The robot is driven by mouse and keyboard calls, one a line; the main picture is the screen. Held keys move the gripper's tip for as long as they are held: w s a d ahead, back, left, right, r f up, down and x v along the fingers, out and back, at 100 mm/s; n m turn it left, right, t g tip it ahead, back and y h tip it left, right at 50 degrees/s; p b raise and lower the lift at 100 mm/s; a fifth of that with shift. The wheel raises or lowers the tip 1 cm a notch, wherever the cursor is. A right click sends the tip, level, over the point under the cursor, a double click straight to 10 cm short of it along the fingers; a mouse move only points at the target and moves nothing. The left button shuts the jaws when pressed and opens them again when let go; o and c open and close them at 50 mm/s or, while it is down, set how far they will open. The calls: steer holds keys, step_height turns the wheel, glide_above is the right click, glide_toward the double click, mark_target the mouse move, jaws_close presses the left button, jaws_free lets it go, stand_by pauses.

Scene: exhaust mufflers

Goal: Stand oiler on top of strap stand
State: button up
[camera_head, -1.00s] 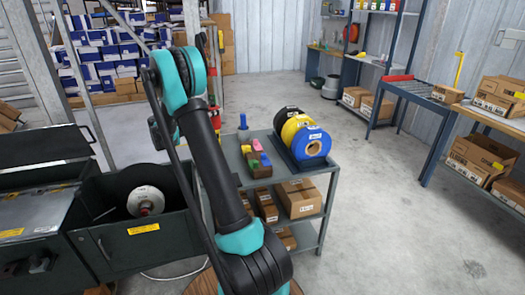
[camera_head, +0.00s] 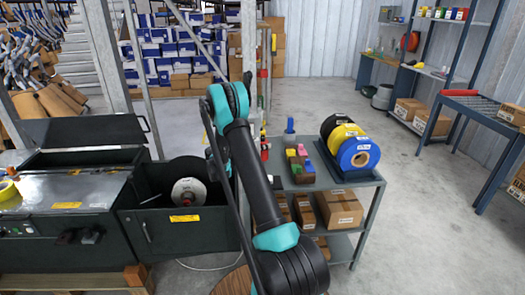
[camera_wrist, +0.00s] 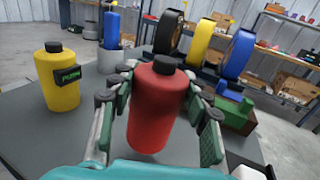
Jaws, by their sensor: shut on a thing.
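My gripper (camera_wrist: 160,105) is shut on a red bottle (camera_wrist: 156,110) with a black cap, upright between the fingers in the wrist view. I cannot tell whether its base touches the grey cart top. A blue bottle (camera_wrist: 111,28) stands on a grey cylinder (camera_wrist: 111,60) behind; the bottle also shows in the head view (camera_head: 290,127). Black, yellow and blue strap reels (camera_wrist: 236,56) stand in a row at the back right. My arm largely hides my gripper in the head view.
A dark machine (camera_head: 185,230) with a white reel stands left of the cart. The floor to the right is open.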

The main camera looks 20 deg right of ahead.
steer(key=shift+f, duration=1.55)
steer(key=shift+f, duration=0.15)
steer(key=o, duration=1.4)
steer(key=shift+c, duration=0.2)
steer(key=shift+a, duration=0.15)
steer(key=s+a, duration=0.1)
steer(key=a, duration=1)
steer(key=shift+s+a, duration=0.15)
steer(key=shift+a, duration=0.2)
